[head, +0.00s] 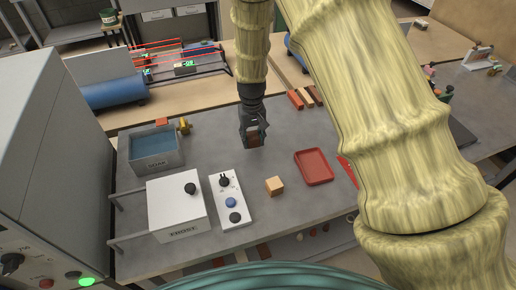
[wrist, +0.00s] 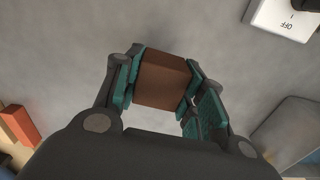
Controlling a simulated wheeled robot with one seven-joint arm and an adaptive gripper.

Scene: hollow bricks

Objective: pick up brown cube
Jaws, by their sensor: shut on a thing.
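The brown cube (wrist: 162,82) is between the two teal-padded fingers of my gripper (wrist: 163,90) in the wrist view, with both pads against its sides. In the head view my gripper (head: 254,134) points down over the grey table (head: 285,160), and a reddish-brown patch of the cube (head: 253,137) shows between its fingers. Whether the cube touches the table is hard to tell. A lighter tan cube (head: 274,186) sits on the table nearer the front, apart from my gripper.
A red tray (head: 313,167) lies right of the tan cube. A white control panel (head: 231,200), a white box (head: 176,206) and a grey soak tub (head: 156,150) stand to the left. Several brick-coloured bars (head: 296,100) lie behind. The table around my gripper is clear.

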